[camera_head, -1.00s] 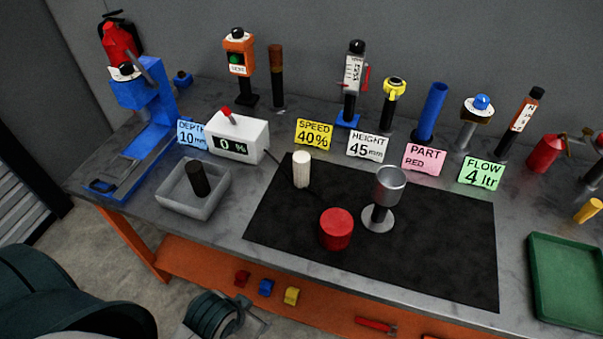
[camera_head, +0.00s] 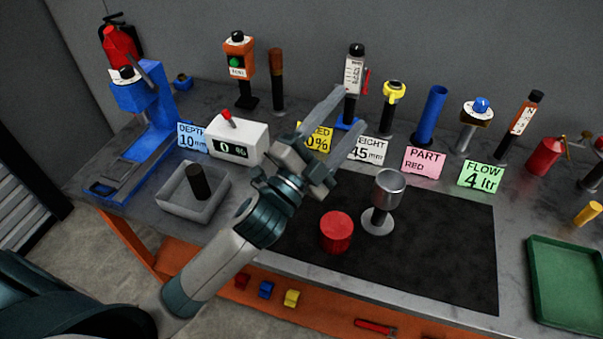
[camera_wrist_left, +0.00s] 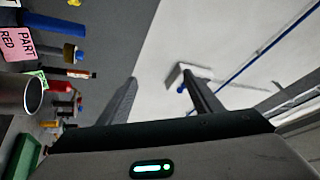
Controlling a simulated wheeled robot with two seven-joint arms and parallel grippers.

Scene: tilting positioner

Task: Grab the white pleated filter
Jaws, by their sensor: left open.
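The white pleated filter does not show in either view now. The spot on the black mat (camera_head: 440,255) where a white cylinder stood is covered by my left arm and gripper. My left gripper (camera_head: 342,118) is open, above the back left part of the mat in the head view, in front of the yellow SPEED card (camera_head: 318,138). In the left wrist view my gripper (camera_wrist_left: 160,77) has its two fingers apart with nothing between them. My right gripper is not in view.
A red cylinder (camera_head: 336,232) and a metal cup on a stand (camera_head: 388,188) stand on the mat, right of my arm. A grey tray (camera_head: 178,203) holding a dark cylinder (camera_head: 198,181) is to the left. Cards and several upright devices line the back.

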